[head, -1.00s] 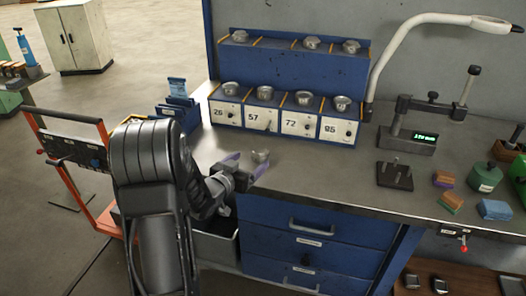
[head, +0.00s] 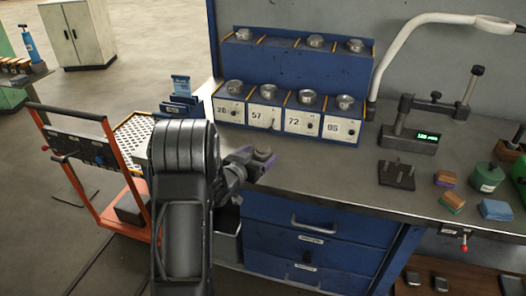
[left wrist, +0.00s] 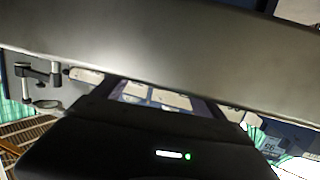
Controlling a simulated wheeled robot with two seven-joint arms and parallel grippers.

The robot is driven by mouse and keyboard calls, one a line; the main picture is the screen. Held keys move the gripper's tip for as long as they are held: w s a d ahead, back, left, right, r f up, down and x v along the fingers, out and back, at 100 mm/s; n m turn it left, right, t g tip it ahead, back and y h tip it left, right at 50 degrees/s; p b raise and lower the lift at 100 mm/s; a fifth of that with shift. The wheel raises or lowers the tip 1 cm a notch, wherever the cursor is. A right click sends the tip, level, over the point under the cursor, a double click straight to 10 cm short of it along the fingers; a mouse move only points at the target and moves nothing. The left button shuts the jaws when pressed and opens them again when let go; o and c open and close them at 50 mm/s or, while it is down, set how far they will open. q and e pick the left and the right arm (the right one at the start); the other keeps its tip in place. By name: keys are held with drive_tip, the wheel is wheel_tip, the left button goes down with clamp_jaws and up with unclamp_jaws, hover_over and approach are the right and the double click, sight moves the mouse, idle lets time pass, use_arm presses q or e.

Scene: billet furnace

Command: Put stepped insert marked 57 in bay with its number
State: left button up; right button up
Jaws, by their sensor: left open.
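A small grey metal insert (head: 263,154) stands on the steel bench near its front left edge; no number on it can be read. My left gripper (head: 262,164) is open at the insert, with its purple-tipped fingers low beside it. I cannot tell whether they touch it. The bay marked 57 (head: 261,117) is in the lower blue rack behind, second from the left, with a round metal piece (head: 267,91) on top. In the left wrist view, dark and grey surfaces fill most of the picture and the insert cannot be made out. My right gripper is not in view.
Bays marked 26 (head: 229,111), 72 (head: 301,122) and 85 (head: 341,129) flank bay 57. A gauge stand (head: 408,138), a dark block with pins (head: 396,175) and a green canister (head: 486,177) stand to the right. The bench middle is clear.

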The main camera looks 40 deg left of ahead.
sight(260, 154)
use_arm(q)
drive_tip(key=shift+x, duration=1.5)
clamp_jaws()
drive_tip(key=shift+r, duration=0.15)
